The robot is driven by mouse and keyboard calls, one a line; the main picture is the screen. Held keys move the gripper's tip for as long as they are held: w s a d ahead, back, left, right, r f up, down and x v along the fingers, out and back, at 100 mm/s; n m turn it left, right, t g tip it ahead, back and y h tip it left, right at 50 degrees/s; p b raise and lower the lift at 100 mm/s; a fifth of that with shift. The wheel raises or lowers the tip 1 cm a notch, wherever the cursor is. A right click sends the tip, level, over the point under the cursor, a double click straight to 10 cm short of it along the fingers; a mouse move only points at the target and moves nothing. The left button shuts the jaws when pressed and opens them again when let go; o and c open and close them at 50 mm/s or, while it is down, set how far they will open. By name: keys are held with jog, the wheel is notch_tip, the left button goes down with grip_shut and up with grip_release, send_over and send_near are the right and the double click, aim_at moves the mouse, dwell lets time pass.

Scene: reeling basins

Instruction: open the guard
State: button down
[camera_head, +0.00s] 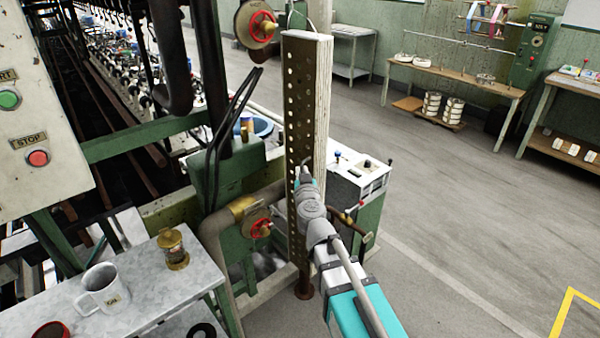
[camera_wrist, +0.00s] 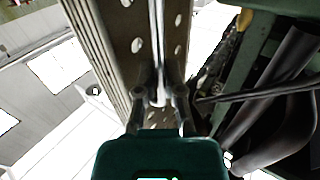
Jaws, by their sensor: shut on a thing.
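The guard (camera_head: 301,110) is a tall upright panel with rows of round holes and a pale edge strip, standing at the corner of the machine. It also shows in the wrist view (camera_wrist: 108,28), running up and away. My gripper (camera_head: 306,182) is at the lower half of the guard's perforated face. In the wrist view my gripper (camera_wrist: 160,92) has its two fingers closed on a narrow bright upright part in front of the holes, which looks like the guard's handle. The fingers hide much of that part.
Red valve handwheels (camera_head: 262,26) sit left of the guard, on thick pipes. A stone-topped table (camera_head: 150,285) with a mug (camera_head: 103,290) and a brass piece (camera_head: 173,249) is at lower left. A white-topped green cabinet (camera_head: 362,178) stands behind the guard. The floor to the right is clear.

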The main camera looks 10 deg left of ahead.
jog(key=shift+a, duration=0.5)
jog(key=shift+s+a, duration=0.1)
jog(key=c, duration=0.7)
grip_release()
jog(key=shift+c, duration=0.2)
jog(key=shift+s, duration=0.2)
